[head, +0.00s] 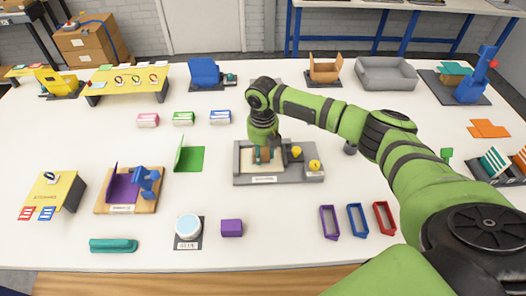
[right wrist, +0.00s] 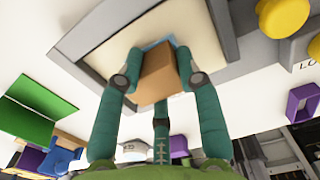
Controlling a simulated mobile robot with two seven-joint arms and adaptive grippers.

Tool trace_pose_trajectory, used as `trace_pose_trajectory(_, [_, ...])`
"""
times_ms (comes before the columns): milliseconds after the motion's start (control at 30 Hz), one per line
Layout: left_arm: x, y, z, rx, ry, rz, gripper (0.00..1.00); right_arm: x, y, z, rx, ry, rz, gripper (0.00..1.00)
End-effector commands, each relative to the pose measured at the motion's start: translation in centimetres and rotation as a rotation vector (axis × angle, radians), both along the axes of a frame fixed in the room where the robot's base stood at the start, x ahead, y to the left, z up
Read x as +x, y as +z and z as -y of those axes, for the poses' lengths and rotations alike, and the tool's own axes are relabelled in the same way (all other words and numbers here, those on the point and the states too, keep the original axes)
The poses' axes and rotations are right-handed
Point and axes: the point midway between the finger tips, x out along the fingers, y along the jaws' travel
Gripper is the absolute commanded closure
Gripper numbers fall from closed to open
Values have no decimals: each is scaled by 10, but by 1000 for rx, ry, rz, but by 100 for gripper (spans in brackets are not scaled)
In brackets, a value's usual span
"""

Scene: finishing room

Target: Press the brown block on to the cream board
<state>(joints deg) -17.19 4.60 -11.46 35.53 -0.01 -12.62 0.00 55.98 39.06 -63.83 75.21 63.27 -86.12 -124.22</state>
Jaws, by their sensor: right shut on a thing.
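The brown block (right wrist: 156,76) is held between the teal fingers of my right gripper (right wrist: 155,80), which is shut on it. In the head view my right gripper (head: 263,156) points down over the cream board (head: 247,160), and its fingers mostly hide the block. The cream board (right wrist: 102,38) lies in a grey fixture (head: 278,179). In the right wrist view a light blue patch shows on the board at the block's far edge. I cannot tell whether the block touches the board. My left gripper is not in view.
Two yellow knobs (head: 296,152) stand on the fixture, right of the board. A green angled piece (head: 188,157) is to the left. A purple block (head: 232,228) and a round-topped unit (head: 188,229) lie in front. Purple, blue and red frames (head: 357,220) lie front right.

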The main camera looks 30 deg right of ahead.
Motion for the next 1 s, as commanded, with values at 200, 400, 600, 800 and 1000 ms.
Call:
trace_pose_trajectory(200, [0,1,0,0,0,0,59,-2,-2,0,-1,1,-7,77])
trace_pose_trajectory(400, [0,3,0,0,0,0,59,-2,-1,0,-1,2,-8,77])
trace_pose_trajectory(600, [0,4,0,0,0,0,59,-2,0,0,-1,2,-7,60])
trace_pose_trajectory(800, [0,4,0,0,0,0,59,-2,1,0,-1,1,-6,36])
trace_pose_trajectory(1000, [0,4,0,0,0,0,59,-1,1,0,-1,1,-4,21])
